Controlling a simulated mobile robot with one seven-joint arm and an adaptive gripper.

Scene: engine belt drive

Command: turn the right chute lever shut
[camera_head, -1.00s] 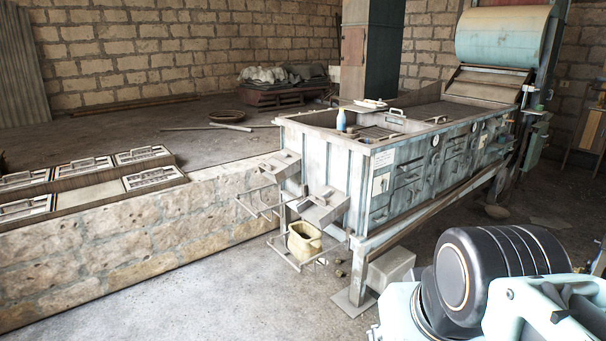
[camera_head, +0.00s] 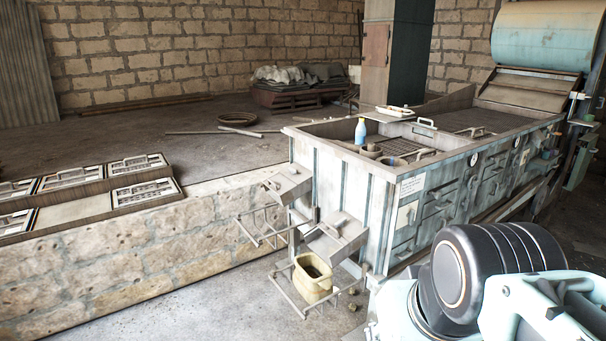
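Two chutes stick out from the near end of the pale, worn metal machine (camera_head: 345,195). The right chute (camera_head: 338,236) slopes down above a cream bucket (camera_head: 312,278), which sits on a wire rack (camera_head: 290,297). A small handle-like part shows on top of this chute, but it is too small to tell how the lever is turned. The left chute (camera_head: 287,184) has an empty wire rack (camera_head: 262,228) below it. Part of my arm shows at the lower right. My gripper is not in the picture.
A low stone wall (camera_head: 140,255) with framed panels (camera_head: 130,165) on top runs along the left. A blue bottle (camera_head: 361,131) stands on the machine's top. Small lumps (camera_head: 351,307) lie by the bucket. The floor (camera_head: 215,315) in front of the wall is clear.

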